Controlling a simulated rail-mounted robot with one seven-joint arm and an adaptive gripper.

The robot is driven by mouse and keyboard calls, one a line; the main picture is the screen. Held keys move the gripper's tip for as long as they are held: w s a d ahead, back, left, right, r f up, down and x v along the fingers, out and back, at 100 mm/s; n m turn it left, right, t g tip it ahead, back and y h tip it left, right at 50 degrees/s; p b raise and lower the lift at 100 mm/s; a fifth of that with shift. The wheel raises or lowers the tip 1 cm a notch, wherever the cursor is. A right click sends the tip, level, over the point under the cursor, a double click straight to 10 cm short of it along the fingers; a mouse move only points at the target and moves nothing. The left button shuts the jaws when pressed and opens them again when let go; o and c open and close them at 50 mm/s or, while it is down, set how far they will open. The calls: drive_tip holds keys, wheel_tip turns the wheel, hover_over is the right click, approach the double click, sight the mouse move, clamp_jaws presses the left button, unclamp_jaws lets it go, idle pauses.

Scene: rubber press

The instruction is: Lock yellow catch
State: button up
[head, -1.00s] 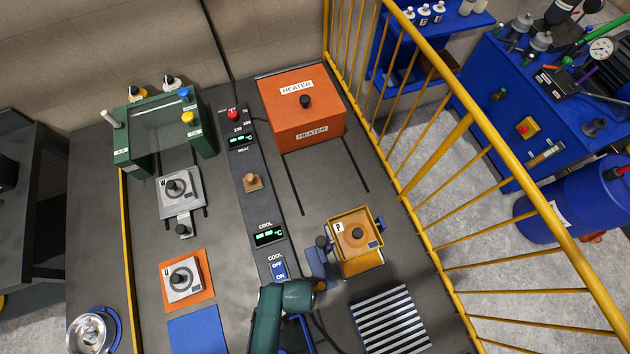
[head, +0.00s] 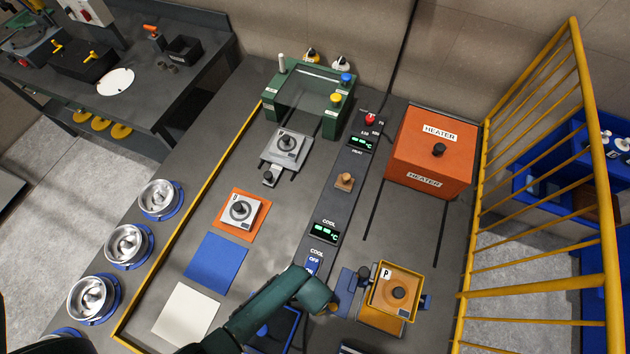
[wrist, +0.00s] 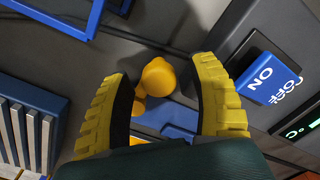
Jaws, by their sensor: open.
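In the wrist view a round yellow knob, which looks like the yellow catch (wrist: 158,77), sits between the two yellow ribbed fingers of my gripper (wrist: 162,108). The fingers stand apart on either side of it, and no clear contact shows. Its lower part meets a blue block (wrist: 170,118) and is partly hidden by my gripper. In the head view my arm reaches to the left side of the yellow box marked P (head: 396,290), which has blue side parts (head: 346,290). My arm hides most of the gripper and the catch there.
A blue and white COOL switch (wrist: 268,77) is close to the right finger. A blue and grey slatted rack (wrist: 30,130) stands at the left in the wrist view. The orange heater (head: 432,152) is behind the P box. A yellow railing (head: 490,200) runs along the right.

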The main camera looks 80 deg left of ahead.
wheel_tip(320, 180, up, 12)
idle(0.4)
idle(0.4)
